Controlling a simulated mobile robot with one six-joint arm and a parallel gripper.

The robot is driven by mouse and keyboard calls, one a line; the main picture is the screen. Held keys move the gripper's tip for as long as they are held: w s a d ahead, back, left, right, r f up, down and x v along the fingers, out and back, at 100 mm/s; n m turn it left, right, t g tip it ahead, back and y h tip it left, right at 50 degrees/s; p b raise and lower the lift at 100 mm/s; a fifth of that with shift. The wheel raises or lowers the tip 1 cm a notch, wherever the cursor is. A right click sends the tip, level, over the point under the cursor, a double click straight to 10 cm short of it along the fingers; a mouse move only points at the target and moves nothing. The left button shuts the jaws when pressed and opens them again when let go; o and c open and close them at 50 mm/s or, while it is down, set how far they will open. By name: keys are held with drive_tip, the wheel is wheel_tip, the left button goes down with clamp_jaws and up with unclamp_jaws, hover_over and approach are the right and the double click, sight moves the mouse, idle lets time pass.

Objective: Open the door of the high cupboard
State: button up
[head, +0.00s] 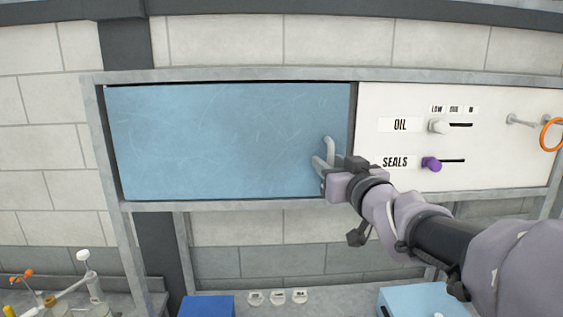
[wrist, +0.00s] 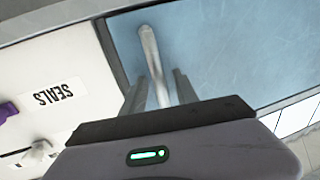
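The high cupboard's blue door (head: 220,140) is closed in its grey frame in the head view. It also fills the upper right of the wrist view (wrist: 240,50). A pale bar handle (head: 329,152) stands near the door's lower right corner. In the wrist view the handle (wrist: 152,62) runs down between my two fingers. My gripper (head: 320,172) is at the handle's lower part, with its fingers apart on either side of it in the wrist view (wrist: 158,92). A gap shows beside the handle, and I cannot tell whether either finger touches it.
A white panel (head: 470,115) right of the door carries a white OIL knob (head: 438,127) and a purple SEALS knob (head: 431,164). An orange ring (head: 552,134) hangs at the far right. A blue box (head: 206,306) and bottles stand on the bench below.

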drive_tip(key=shift+w+a, duration=0.1)
drive_tip(key=shift+w, duration=0.05)
clamp_jaws()
idle(1.4)
